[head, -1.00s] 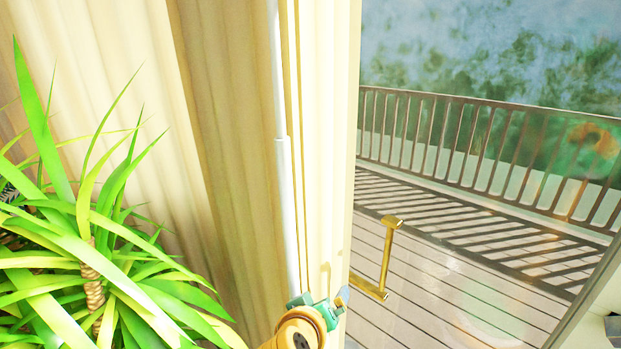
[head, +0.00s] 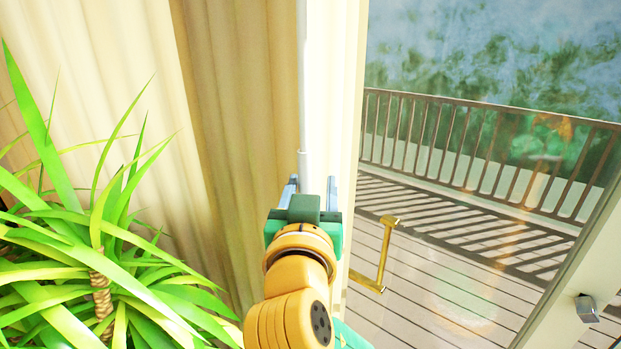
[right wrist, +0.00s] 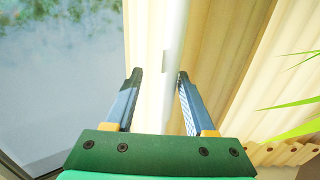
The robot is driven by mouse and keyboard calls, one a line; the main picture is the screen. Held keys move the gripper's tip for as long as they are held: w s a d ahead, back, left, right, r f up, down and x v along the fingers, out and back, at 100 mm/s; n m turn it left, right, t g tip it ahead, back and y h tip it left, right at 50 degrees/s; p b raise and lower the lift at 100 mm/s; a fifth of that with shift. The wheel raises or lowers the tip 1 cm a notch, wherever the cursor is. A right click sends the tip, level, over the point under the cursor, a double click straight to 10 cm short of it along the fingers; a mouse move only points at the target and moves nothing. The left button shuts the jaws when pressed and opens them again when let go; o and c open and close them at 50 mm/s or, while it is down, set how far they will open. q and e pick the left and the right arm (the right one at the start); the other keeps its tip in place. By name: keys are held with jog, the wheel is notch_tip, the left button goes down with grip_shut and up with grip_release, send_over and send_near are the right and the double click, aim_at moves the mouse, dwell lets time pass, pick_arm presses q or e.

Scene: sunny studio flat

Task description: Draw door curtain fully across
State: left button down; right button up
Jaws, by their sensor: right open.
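The cream door curtain (head: 245,130) hangs in folds on the left and middle of the head view, gathered beside the glass door. A thin white draw rod (head: 303,80) hangs down along its edge. My right gripper (head: 311,186) is open, fingers pointing up along the rod. In the right wrist view, the white rod (right wrist: 173,35) runs down toward the space between the open fingers (right wrist: 158,76). The fingers look apart from it; whether either touches it I cannot tell. The rod's lower end is hidden behind my gripper. My left gripper is not in view.
A spiky green potted plant (head: 100,235) fills the lower left, close to my right arm. A brass door handle (head: 380,255) stands out right of the gripper on the glass door. Beyond the glass is a balcony with a brown railing (head: 480,150).

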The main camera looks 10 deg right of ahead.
jog(key=shift+w+f, duration=0.3)
jog(key=shift+w, duration=0.4)
jog(key=shift+w+a+f, duration=0.15)
jog(key=shift+w+a, duration=0.1)
jog(key=shift+w, duration=0.05)
jog(key=shift+s+a, duration=0.15)
jog(key=shift+a, duration=0.1)
jog(key=shift+c, duration=1)
jog(key=shift+s+r, duration=0.25)
jog(key=shift+s, duration=0.05)
jog(key=c, duration=0.4)
jog(key=shift+s+d, duration=0.15)
grip_shut()
